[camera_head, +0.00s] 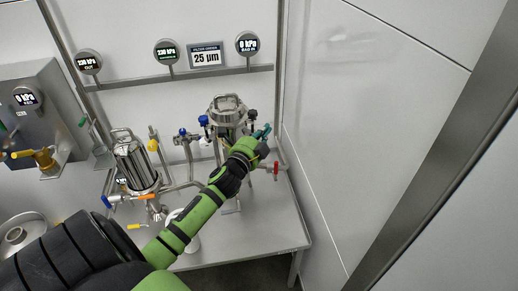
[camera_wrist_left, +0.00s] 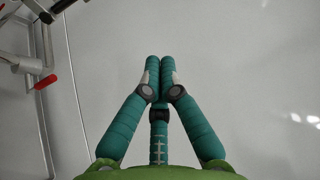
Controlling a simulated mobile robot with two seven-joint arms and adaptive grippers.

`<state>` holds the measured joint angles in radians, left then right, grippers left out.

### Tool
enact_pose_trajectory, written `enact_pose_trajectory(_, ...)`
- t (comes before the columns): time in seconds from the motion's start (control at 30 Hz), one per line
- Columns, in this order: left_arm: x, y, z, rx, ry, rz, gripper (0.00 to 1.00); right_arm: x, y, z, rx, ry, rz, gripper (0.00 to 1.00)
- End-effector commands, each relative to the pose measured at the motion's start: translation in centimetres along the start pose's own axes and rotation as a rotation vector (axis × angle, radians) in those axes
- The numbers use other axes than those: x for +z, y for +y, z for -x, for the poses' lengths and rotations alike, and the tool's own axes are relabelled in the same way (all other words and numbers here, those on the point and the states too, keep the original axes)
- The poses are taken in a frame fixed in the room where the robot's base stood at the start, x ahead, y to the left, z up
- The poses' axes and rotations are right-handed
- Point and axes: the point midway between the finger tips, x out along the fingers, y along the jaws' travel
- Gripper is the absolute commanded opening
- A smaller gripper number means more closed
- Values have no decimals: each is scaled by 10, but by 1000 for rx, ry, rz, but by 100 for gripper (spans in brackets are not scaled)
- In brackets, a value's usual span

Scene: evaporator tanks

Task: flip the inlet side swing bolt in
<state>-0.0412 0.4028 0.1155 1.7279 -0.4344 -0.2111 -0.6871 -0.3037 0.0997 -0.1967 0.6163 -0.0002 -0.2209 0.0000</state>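My left gripper (camera_head: 262,132) is at the right side of a steel filter housing (camera_head: 228,112) in the head view. Its teal fingers are close together, and the left wrist view shows the fingertips (camera_wrist_left: 160,62) side by side with nothing visible between them. I cannot tell which is the inlet side swing bolt. My arm hides the housing's lower part. My right gripper is not in view.
A second steel housing (camera_head: 135,165) stands on the left of the steel table (camera_head: 270,222). A red-handled valve (camera_head: 276,168) is right of my gripper; a red handle (camera_wrist_left: 46,81) shows in the left wrist view. The wall (camera_head: 350,130) closes the right side.

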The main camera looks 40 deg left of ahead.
Motion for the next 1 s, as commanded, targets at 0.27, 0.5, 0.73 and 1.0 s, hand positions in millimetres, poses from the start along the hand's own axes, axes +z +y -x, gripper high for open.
enact_pose_trajectory(0.27, 2, 2, 49, 3, -3, -2, 0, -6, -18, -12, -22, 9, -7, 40)
enact_pose_trajectory(0.5, 2, 0, 62, 2, -4, -1, 0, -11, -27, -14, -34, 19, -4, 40)
enact_pose_trajectory(0.73, 2, 0, 62, 2, -4, -1, 0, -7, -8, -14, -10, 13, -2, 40)
enact_pose_trajectory(1.0, 2, 0, 62, 2, -4, -1, 0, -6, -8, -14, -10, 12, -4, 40)
